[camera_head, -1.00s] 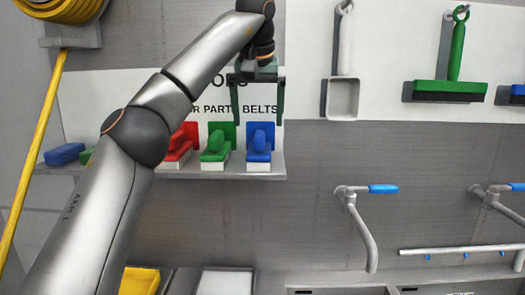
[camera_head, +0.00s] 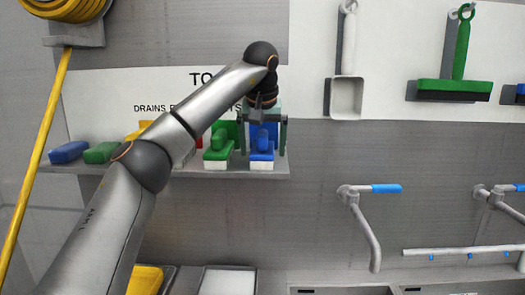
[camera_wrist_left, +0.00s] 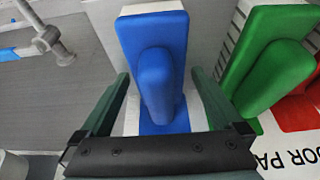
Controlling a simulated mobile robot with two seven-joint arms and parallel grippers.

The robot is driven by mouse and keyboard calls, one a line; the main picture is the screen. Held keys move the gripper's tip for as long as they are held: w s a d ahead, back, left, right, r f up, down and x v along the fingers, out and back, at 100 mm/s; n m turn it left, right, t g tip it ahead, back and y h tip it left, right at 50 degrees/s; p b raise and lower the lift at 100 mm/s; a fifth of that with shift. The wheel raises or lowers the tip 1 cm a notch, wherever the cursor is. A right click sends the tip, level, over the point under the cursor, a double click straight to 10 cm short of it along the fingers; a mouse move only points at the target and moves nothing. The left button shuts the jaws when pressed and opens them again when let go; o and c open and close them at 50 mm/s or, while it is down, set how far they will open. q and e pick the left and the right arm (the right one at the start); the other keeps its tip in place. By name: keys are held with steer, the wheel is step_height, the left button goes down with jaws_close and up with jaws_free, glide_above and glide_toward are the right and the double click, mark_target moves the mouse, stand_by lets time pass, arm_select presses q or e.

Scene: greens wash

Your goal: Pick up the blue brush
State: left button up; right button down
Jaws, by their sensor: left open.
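The blue brush (camera_head: 262,146) stands at the right end of the wall shelf (camera_head: 230,172), with a raised blue handle and white bristles below. My left gripper (camera_head: 264,143) is open around the blue brush, one finger on each side. In the left wrist view the blue brush (camera_wrist_left: 158,75) lies between the open fingers of my left gripper (camera_wrist_left: 160,85), with gaps visible beside its handle. Whether a finger touches it cannot be told. My right gripper is not in view.
A green brush (camera_head: 218,145) stands just left of the blue one. A blue block (camera_head: 69,152) and a green block (camera_head: 101,153) lie at the shelf's left end. A tap with a blue lever (camera_head: 386,188) is on the wall at lower right.

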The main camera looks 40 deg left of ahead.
mark_target(263, 131)
arm_select(q)
steer(key=c, duration=1.5)
steer(key=shift+r, duration=0.1)
steer(key=shift+c, duration=0.2)
steer(key=shift+r, duration=0.45)
step_height(263, 131, up, 2)
steer(key=shift+r, duration=0.15)
steer(key=s+d+r, duration=0.1)
steer(key=d+r, duration=0.8)
steer(key=d, duration=0.5)
steer(key=shift+r, duration=0.35)
steer(key=shift+s, duration=0.1)
